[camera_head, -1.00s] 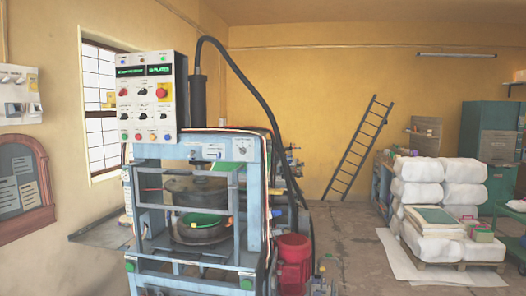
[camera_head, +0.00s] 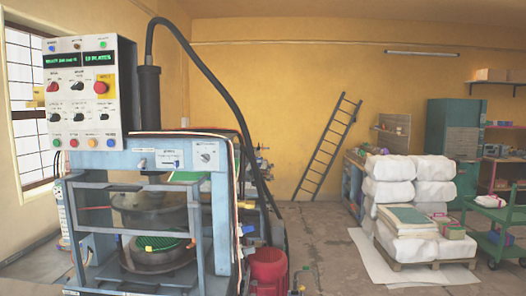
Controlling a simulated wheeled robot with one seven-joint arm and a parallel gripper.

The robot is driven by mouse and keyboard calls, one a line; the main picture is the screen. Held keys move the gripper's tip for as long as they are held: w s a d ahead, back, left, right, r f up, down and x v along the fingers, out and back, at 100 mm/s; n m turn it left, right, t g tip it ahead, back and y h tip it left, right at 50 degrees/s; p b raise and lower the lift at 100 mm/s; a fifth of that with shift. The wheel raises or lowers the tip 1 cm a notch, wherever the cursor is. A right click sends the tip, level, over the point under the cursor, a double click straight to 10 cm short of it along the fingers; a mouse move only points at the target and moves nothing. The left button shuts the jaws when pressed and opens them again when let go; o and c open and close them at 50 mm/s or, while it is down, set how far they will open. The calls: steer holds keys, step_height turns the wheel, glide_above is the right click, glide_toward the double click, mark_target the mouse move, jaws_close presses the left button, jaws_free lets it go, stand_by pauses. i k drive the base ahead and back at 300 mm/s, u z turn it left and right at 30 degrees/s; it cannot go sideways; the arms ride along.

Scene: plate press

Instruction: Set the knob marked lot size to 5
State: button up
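The white control panel (camera_head: 88,100) stands upper left on the plate press (camera_head: 150,215). It has a row with a red knob (camera_head: 52,87), a black knob (camera_head: 77,86) and a red mushroom button (camera_head: 101,87) on yellow. Below are black knobs at left (camera_head: 54,118), middle (camera_head: 78,117) and right (camera_head: 104,117). Another dial (camera_head: 207,155) sits on a pale plate on the blue frame. The labels are too small to read, so I cannot tell which knob is lot size or its setting. Two green displays (camera_head: 63,60) are lit. My gripper is not in view.
A thick black hose (camera_head: 215,80) arches from behind the panel to the floor. A red motor (camera_head: 268,270) stands at the press's lower right. White sacks (camera_head: 390,168) on a pallet and a green cart (camera_head: 495,225) are at right. Floor between is partly clear.

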mark_target(236, 152)
steer(key=z, duration=0.05)
steer(key=i, duration=1.5)
steer(key=u, duration=0.25)
